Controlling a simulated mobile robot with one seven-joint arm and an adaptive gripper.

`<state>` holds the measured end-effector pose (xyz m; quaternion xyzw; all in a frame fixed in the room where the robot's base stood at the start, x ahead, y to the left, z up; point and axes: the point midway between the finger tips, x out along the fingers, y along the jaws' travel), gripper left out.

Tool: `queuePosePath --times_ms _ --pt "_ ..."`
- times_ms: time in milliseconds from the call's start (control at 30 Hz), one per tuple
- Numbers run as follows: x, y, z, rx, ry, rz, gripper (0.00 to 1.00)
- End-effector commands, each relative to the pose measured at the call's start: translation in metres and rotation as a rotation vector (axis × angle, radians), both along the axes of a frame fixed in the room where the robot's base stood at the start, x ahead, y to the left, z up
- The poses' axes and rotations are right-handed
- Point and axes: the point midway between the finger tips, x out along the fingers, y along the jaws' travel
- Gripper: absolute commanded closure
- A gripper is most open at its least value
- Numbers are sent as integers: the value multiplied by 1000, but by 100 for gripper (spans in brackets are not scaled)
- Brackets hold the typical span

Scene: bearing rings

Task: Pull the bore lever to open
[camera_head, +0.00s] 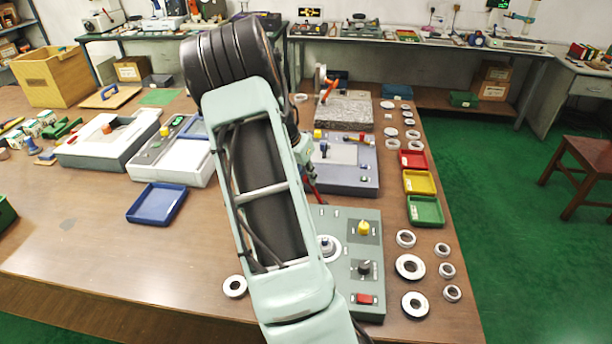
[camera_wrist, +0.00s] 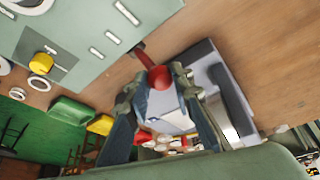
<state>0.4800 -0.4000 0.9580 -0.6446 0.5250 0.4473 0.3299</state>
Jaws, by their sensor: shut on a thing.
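A lever with a round red knob (camera_wrist: 159,78) stands out from the edge of a grey-green control box (camera_wrist: 75,35) in the wrist view. My gripper (camera_wrist: 161,80) is shut on this red knob, with one finger on either side of it. In the head view the control box (camera_head: 345,222) lies at the right of the table, partly behind my arm. A bit of red (camera_head: 310,186) shows beside my arm at the box's far edge and appears to be the lever. My arm hides most of the gripper there. No lever label can be read.
A blue-grey fixture (camera_head: 345,178) stands just beyond the box, close to the gripper. Red (camera_head: 413,160), yellow (camera_head: 419,182) and green (camera_head: 426,211) trays line the right side. Several rings (camera_head: 410,266) lie right of the box. The table's front left is clear.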

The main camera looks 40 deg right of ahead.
Motion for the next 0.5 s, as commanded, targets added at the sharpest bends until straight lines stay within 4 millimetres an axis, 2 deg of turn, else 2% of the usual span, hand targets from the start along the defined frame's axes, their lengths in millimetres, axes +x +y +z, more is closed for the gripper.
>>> queuePosePath --times_ms 500 --pt "-9 -8 3 45 -62 -5 100"
